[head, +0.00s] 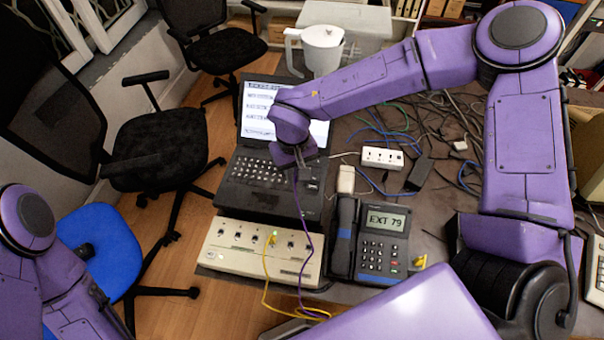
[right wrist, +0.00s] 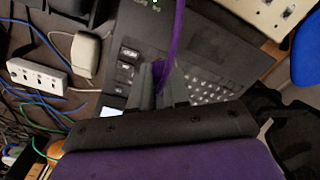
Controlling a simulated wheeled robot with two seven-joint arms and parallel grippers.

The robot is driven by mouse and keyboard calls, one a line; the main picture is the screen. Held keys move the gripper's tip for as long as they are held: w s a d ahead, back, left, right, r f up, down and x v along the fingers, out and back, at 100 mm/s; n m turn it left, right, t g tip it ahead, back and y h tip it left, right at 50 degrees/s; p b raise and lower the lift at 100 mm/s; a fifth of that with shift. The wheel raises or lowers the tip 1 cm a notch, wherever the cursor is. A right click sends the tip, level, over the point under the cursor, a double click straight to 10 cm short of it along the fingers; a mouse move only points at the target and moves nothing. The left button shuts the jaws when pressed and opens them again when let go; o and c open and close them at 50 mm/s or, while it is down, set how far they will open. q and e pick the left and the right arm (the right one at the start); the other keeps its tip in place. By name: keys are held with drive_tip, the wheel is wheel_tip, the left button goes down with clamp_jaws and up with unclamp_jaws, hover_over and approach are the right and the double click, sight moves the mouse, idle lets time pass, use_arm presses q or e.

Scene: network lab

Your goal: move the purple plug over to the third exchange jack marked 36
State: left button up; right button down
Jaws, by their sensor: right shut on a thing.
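My right gripper (head: 297,164) is shut on the purple plug, above the laptop keyboard. The plug is mostly hidden between the fingers; its purple cord (head: 304,240) hangs down across the exchange's right end. In the right wrist view the fingers (right wrist: 153,82) close where the purple cord (right wrist: 175,40) begins. The beige exchange (head: 225,259) lies in front of the laptop, with a row of dark jacks along its top. A yellow plug (head: 271,239) sits in one of the middle jacks. The jack markings are too small to read. My left gripper is out of view.
A black laptop (head: 232,185) stands behind the exchange. A desk phone (head: 381,255) reading "EXT 79" stands at its right, the handset (head: 343,237) between them. A white power strip (head: 382,158) and tangled cables lie behind. A white jug (head: 322,50) stands at the back.

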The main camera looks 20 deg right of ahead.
drive_tip(key=s+a+f+m+p, duration=0.1)
drive_tip(key=s+a+m+p, duration=0.3)
drive_tip(key=a, duration=0.5)
use_arm(q)
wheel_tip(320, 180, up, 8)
drive_tip(key=p, duration=0.3)
use_arm(e)
drive_tip(key=m, duration=0.3)
approach(256, 241)
drive_tip(key=f+b, duration=0.2)
drive_tip(key=b, duration=0.1)
drive_tip(key=w+f+b, duration=0.1)
drive_tip(key=f+b, duration=0.1)
drive_tip(key=b, duration=0.1)
drive_tip(key=shift+f, duration=0.25)
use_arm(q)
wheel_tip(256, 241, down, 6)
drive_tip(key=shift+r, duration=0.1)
use_arm(e)
drive_tip(key=c, duration=1.8)
unclamp_jaws()
drive_tip(key=shift+s+r, duration=0.1)
drive_tip(key=shift+c, duration=0.2)
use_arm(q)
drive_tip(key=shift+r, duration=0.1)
use_arm(e)
clamp_jaws()
drive_tip(key=shift+p, duration=0.45)
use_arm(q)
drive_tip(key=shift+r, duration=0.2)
